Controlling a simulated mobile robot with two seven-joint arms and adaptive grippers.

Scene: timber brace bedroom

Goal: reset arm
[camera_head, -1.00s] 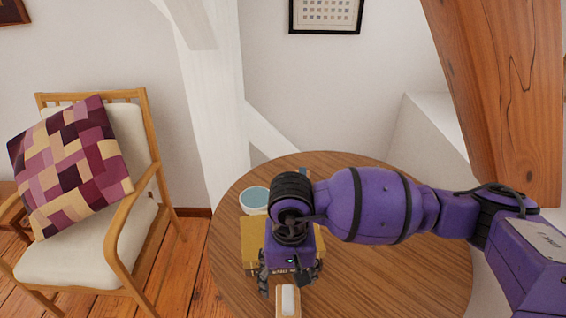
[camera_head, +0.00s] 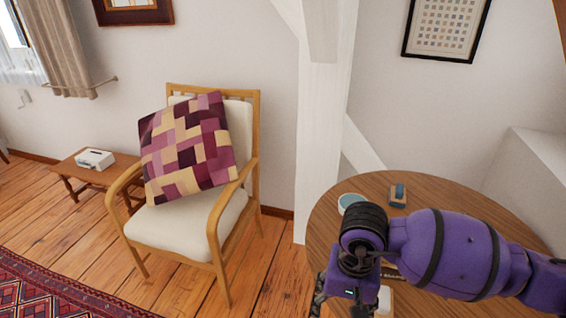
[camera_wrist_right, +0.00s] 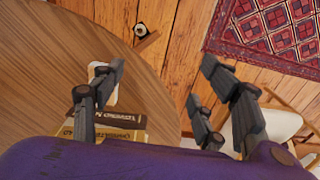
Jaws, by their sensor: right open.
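My right arm reaches in from the right in the head view, over the round wooden table (camera_head: 440,190). My right gripper (camera_wrist_right: 160,85) is open and empty in the wrist view, its dark fingers spread apart above the table's edge. In the head view it is partly cut off at the bottom, hidden behind my purple wrist. Books (camera_wrist_right: 115,133) lie on the table below the left finger in the wrist view, beside a small white item that the finger partly covers. My left gripper is in neither view.
A teal-topped round container (camera_head: 350,201) and a small wooden item with a blue part (camera_head: 398,195) stand on the table. An armchair (camera_head: 185,235) with a patchwork cushion (camera_head: 187,148), a low side table (camera_head: 88,175) and a red rug (camera_head: 50,290) lie left. A white post (camera_head: 322,120) rises behind.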

